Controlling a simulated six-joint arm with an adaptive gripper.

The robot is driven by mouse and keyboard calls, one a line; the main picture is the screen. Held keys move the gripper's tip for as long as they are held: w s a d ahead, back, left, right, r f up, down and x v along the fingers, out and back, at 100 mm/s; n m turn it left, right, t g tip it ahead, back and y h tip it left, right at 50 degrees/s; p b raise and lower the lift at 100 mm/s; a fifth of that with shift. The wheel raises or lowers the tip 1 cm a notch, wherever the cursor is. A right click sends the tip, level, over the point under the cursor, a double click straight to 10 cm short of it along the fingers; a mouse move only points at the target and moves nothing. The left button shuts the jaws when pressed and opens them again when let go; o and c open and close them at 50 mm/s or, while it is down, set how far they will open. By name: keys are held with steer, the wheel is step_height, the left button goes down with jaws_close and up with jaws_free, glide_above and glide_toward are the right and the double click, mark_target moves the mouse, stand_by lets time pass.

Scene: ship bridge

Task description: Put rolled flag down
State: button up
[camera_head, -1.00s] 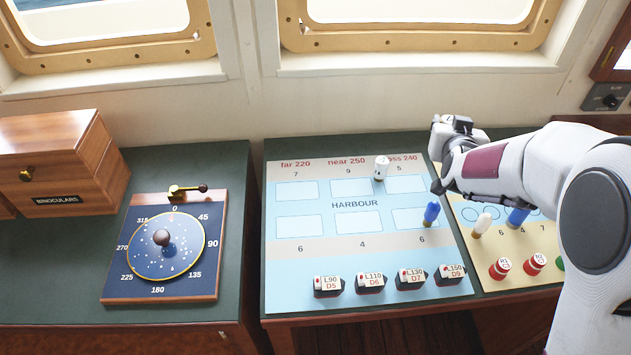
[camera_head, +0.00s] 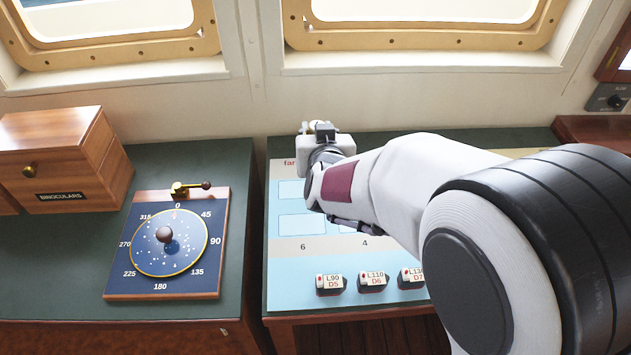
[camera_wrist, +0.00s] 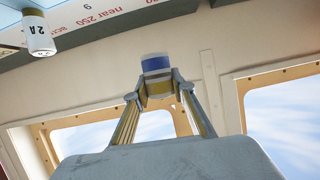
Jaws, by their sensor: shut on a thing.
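My gripper (camera_wrist: 157,88) is shut on the rolled flag (camera_wrist: 157,66), which shows as a short blue and white roll between the fingertips in the wrist view. In the head view my wrist is over the left part of the blue harbour chart (camera_head: 285,255) and hides most of the flag. I cannot tell there how high the flag is above the chart. A white cylinder marked 2A (camera_wrist: 39,36) stands on the chart in the wrist view, apart from the flag.
Dark red blocks, L90 (camera_head: 330,285) and L110 (camera_head: 372,282), stand along the chart's front. My arm covers the chart's right part and most of the yellow board. A compass board (camera_head: 120,285) and a wooden binoculars box (camera_head: 50,155) are at the left.

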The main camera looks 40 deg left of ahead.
steer(key=shift+s+a, duration=0.3)
steer(key=shift+s, duration=0.4)
steer(key=shift+w+d+f+h, duration=0.1)
steer(key=shift+w+d+h, duration=0.2)
steer(key=shift+d, duration=0.1)
steer(key=shift+f, duration=3.15)
steer(key=shift+f, duration=0.1)
steer(key=shift+f, duration=1.8)
steer(key=shift+f, duration=0.15)
steer(key=o, duration=0.9)
steer(key=shift+o, duration=0.2)
